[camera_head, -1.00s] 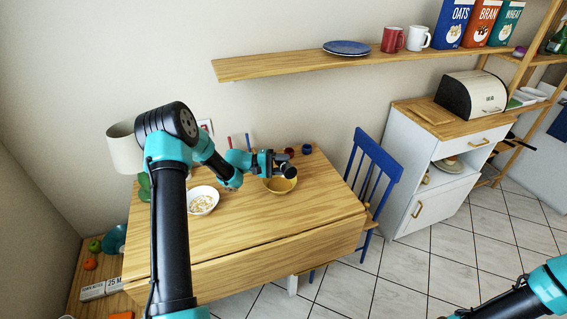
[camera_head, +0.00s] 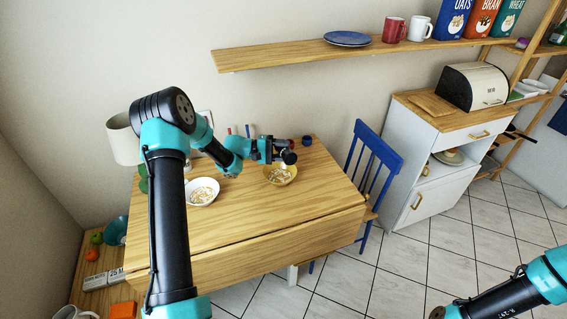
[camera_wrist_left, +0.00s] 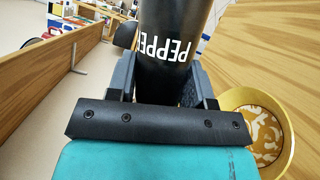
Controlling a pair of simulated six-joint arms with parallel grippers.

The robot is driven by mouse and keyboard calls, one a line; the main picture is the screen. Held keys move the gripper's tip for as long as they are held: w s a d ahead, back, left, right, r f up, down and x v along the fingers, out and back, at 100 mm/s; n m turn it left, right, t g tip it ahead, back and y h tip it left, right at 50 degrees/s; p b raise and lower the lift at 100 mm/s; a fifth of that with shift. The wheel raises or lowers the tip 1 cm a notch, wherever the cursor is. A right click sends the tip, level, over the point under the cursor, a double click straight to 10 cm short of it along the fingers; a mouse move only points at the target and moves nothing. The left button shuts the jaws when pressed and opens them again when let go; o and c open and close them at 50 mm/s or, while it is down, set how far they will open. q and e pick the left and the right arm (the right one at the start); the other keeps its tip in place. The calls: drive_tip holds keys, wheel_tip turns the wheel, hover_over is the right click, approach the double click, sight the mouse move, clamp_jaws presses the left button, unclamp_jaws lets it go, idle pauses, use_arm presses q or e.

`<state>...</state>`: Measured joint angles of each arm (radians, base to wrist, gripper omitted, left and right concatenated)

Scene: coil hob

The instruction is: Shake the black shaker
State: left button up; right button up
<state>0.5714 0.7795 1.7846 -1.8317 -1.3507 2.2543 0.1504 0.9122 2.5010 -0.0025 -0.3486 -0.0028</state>
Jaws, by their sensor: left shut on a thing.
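The black shaker, with white lettering reading "PEPPE", stands between the fingers of my left gripper (camera_head: 276,150). In the head view the shaker's dark end (camera_head: 289,157) shows above the yellow bowl, apart from the table. The yellow bowl (camera_head: 292,177) holds pale and brown food and also shows at the right of the left wrist view (camera_wrist_left: 284,135). My right gripper is out of view; only part of that arm shows at bottom right.
A white bowl (camera_head: 212,198) of cereal sits left of the yellow bowl on the wooden table (camera_head: 270,222). A small blue-topped jar (camera_head: 306,141) stands at the table's back. A blue chair (camera_head: 372,160) is at the right. A wall shelf (camera_head: 300,56) hangs above.

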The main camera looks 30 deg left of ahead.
use_arm(q)
wheel_tip(320, 180, down, 6)
drive_tip(key=shift+f, duration=0.15)
idle(1.1)
idle(0.4)
drive_tip(key=shift+r, duration=3)
drive_tip(key=shift+d, duration=0.1)
